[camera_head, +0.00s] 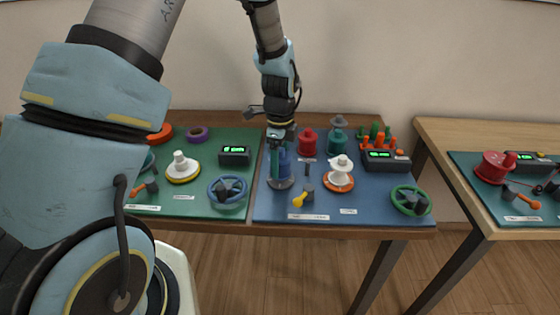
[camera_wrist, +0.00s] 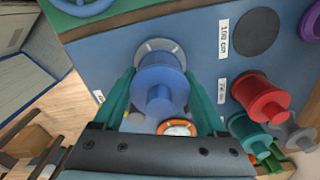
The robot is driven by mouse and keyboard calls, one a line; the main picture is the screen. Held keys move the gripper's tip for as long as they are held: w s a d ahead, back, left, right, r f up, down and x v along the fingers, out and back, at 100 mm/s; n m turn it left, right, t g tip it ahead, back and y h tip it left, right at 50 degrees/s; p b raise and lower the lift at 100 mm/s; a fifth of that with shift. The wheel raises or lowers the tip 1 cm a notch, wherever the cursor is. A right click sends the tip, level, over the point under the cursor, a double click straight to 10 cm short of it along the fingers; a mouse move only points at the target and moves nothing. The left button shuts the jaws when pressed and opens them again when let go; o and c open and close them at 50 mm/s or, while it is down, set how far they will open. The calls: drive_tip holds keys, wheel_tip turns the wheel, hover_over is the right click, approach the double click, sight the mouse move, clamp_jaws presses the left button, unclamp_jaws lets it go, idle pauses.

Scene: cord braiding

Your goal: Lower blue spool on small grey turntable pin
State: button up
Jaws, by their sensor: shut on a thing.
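The blue spool (camera_head: 284,166) is upright between the green fingers of my gripper (camera_head: 281,160), above the small grey turntable (camera_head: 279,184) on the blue board. In the wrist view the blue spool (camera_wrist: 158,84) fills the space between both fingers of my gripper (camera_wrist: 159,76), which is shut on it. The light grey rim of the turntable (camera_wrist: 158,43) shows just past the spool's flange, roughly in line with it. The pin is hidden by the spool. I cannot tell whether the spool touches the turntable.
On the blue board (camera_head: 262,207), a yellow-handled crank (camera_head: 300,200) and a white spool on an orange-rimmed turntable (camera_head: 340,172) stand close on the right. A red spool (camera_head: 307,142) and teal spool (camera_head: 338,140) stand behind. A blue handwheel (camera_head: 228,190) is at left.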

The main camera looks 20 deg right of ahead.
sight(280, 149)
drive_tip(key=shift+f+b, duration=0.3)
drive_tip(key=shift+f, duration=0.15)
drive_tip(key=shift+f, duration=0.35)
drive_tip(key=o, duration=1.2)
drive_tip(key=shift+r+p, duration=2.75)
drive_tip(key=shift+r, duration=1.25)
